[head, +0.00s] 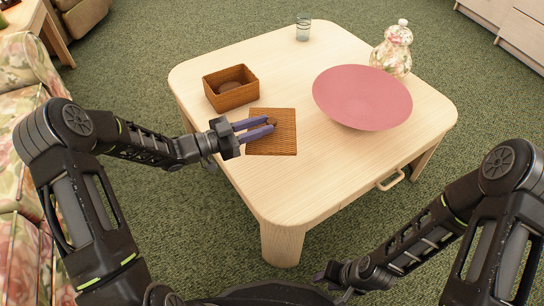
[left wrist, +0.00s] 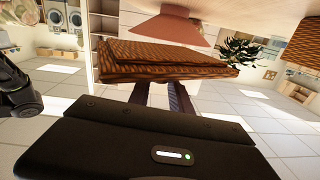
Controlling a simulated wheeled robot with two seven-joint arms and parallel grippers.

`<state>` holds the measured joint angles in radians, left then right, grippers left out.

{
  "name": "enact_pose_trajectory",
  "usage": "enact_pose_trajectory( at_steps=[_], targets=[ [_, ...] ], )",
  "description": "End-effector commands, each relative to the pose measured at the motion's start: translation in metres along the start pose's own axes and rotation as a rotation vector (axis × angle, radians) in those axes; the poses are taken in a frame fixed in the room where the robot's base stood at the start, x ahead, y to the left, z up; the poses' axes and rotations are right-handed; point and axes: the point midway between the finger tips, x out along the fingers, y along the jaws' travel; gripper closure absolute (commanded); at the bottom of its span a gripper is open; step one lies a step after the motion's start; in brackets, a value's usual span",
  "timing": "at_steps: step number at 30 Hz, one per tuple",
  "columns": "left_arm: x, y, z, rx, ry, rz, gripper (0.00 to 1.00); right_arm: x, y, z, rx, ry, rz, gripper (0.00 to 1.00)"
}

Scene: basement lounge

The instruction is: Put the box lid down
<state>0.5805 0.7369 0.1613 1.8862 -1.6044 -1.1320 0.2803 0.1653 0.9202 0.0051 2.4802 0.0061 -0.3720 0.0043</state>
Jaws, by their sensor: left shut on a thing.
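The brown woven box lid (head: 285,143) is a flat square in front of the open woven box (head: 225,99) on the pale wooden table (head: 230,155). My left gripper (head: 271,126) reaches in from the left and is shut on the lid by a small knob near its middle. In the left wrist view, which is upside down, the lid (left wrist: 175,70) lies across the fingers, apart from the tabletop (left wrist: 275,10). The box (left wrist: 305,42) is at that view's right edge. My right gripper (head: 326,277) is low, off the table; its jaws are not clear.
A wide pink bowl (head: 362,97) stands on the table to the right of the lid. A floral lidded jar (head: 393,50) and a glass (head: 303,30) are behind. The tabletop in front of the lid is bare. A floral sofa (head: 20,150) is at the left.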

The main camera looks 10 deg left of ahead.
Motion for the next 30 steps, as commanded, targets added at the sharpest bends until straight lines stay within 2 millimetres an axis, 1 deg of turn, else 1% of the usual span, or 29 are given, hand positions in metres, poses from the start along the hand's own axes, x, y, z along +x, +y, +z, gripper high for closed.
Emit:
enact_pose_trajectory(
  at_steps=[2,4,9,12,15,23,26,30],
  targets=[
    [0.0,0.001,0.006,-0.001,0.0,0.0,1.0,0.003,0.001,0.0,0.0,0.001,0.0,0.64],
    [0.0,0.001,0.016,-0.003,0.0,0.0,1.0,0.007,0.002,0.0,0.0,0.002,0.0,0.64],
    [0.0,0.003,0.048,-0.003,0.0,-0.001,1.0,0.021,0.007,-0.002,0.001,0.009,0.0,0.64],
    [0.0,0.004,0.06,-0.002,0.0,0.0,1.0,0.025,0.008,-0.002,0.002,0.012,0.0,0.64],
    [0.0,0.004,0.063,0.0,0.0,0.001,1.0,0.026,0.008,-0.003,0.002,0.013,0.0,0.64],
    [0.0,0.004,0.063,-0.001,0.0,0.001,1.0,0.026,0.008,-0.003,0.002,0.014,0.0,0.64],
    [0.0,0.005,0.073,-0.002,0.0,0.001,1.0,0.031,0.009,-0.003,0.002,0.015,0.0,0.64],
    [0.001,0.006,0.094,-0.002,0.0,0.001,1.0,0.04,0.012,-0.004,0.002,0.019,0.0,0.64]
  ],
)
